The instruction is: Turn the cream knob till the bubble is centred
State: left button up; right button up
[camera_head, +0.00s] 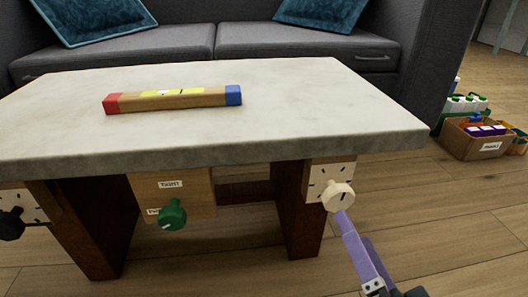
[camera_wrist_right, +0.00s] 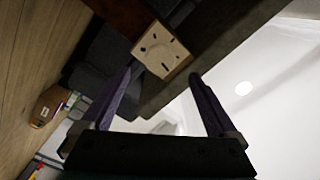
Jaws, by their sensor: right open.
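The cream knob (camera_head: 337,196) sits on a pale plate with dark tick marks (camera_head: 318,178) on the table's right leg. Its dark pointer line shows. The marked plate also shows in the right wrist view (camera_wrist_right: 152,40). A wooden level (camera_head: 205,99) with a red left end and a blue right end lies on the tabletop. Its yellow vial (camera_head: 173,93) has dark lines; the bubble is too small to place surely. My right gripper (camera_head: 344,217) has its purple fingers just below the knob. My left gripper is out of view.
The stone-topped table (camera_head: 300,115) overhangs the knobs. A green knob (camera_head: 172,214) is on a wooden panel at the middle, and a black knob (camera_head: 12,224) at the left. A grey sofa (camera_head: 275,45) stands behind. A cardboard box (camera_head: 474,146) sits on the floor at right.

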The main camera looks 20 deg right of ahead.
aim_at(341, 203)
jog(key=b+x, duration=0.3)
jog(key=x, duration=0.6)
jog(key=shift+r, duration=0.1)
jog(key=c, duration=1.4)
jog(key=shift+o, duration=0.2)
jog(key=n+p, duration=0.1)
jog(key=n, duration=0.2)
jog(key=shift+n, duration=0.3)
jog(key=shift+n+p, duration=0.55)
jog(key=shift+n, duration=1.45)
